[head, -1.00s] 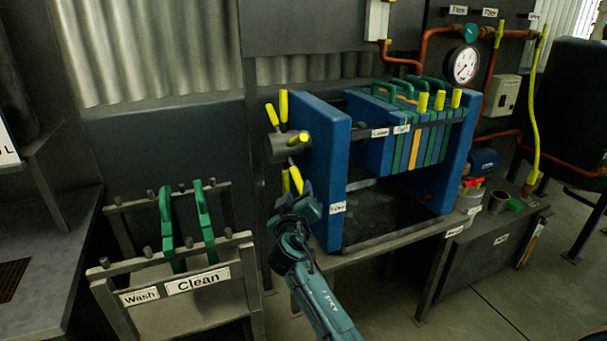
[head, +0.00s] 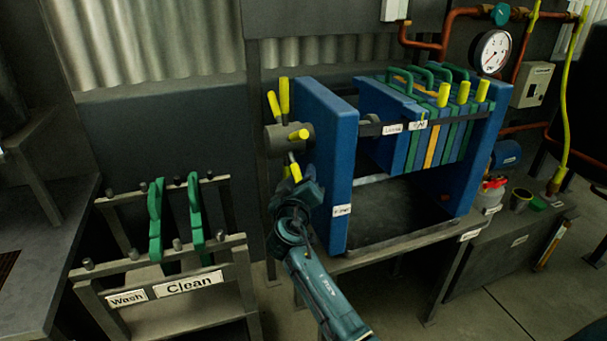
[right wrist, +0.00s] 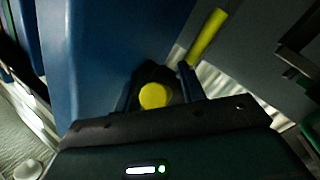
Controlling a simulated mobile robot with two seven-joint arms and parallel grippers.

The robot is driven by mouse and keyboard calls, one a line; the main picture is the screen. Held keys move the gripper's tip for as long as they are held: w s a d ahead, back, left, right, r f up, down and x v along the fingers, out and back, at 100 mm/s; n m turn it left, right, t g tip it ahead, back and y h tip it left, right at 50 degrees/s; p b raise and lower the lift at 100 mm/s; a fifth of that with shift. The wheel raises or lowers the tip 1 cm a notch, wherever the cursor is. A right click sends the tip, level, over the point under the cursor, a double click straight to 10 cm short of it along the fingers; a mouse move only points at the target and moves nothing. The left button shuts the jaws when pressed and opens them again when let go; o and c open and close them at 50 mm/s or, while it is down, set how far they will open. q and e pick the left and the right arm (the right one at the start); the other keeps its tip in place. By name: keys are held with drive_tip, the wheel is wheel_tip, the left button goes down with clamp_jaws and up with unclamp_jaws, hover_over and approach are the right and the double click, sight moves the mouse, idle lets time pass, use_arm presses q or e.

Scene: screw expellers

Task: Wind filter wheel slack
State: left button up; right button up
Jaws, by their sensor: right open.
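The wheel (head: 289,137) is a grey hub with several yellow handles, on the left outer side of the blue filter press frame (head: 330,160). Two handles point up, one faces outward and lower ones point down. My right gripper (head: 296,183) is at the lower handles, partly hiding them. In the right wrist view, its open fingers (right wrist: 162,85) stand either side of a round yellow handle end (right wrist: 153,96); I cannot tell whether they touch it. Another yellow handle (right wrist: 207,36) slants away beyond. My left gripper is not in view.
A grey rack (head: 190,285) labelled Wash and Clean holds two green plates (head: 156,222) left of the press. Blue, green and orange plates (head: 432,142) hang in the press's right part. A gauge (head: 491,53) and copper pipes are behind.

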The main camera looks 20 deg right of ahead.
drive_tip(key=shift+c, duration=0.2)
clamp_jaws()
idle(0.3)
